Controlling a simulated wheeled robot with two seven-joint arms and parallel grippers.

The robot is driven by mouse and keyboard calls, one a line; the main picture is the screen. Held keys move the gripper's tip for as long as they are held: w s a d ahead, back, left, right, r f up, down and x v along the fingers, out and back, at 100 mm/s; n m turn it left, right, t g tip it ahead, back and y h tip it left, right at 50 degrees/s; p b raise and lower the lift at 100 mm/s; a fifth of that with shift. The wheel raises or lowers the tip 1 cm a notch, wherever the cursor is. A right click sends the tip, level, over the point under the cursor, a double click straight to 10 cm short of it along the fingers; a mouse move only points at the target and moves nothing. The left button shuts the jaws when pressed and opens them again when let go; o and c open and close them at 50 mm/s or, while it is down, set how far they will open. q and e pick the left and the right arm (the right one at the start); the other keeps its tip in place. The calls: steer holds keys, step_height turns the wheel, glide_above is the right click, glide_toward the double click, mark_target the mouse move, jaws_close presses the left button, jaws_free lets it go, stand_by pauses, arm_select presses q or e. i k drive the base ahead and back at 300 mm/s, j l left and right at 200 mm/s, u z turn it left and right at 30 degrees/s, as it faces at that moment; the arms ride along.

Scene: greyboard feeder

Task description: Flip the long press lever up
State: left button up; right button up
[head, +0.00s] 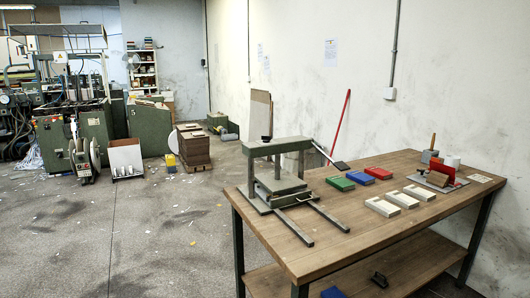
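A grey-green press (279,147) stands on the near left part of the wooden workbench. It has an upright frame with a crossbar, a flat plate (279,184) inside, and a small dark knob on top. Two long dark bars (295,229) reach forward from its base, lying low over the bench top. I cannot tell for sure which of these is the long lever. Neither of my grippers is in view.
The workbench (375,232) holds green (340,184), blue (360,178) and red (378,173) blocks, pale trays (383,207) and a small stand (438,178) at right. A red-handled tool (341,120) shows behind the bench. Green machinery (88,130) stands far left; the floor between is mostly open.

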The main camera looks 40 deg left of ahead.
mark_target(342, 167)
steer(key=u, duration=1)
steer(key=i+j+z, duration=0.35)
steer(key=i, duration=0.3)
steer(key=j, duration=0.1)
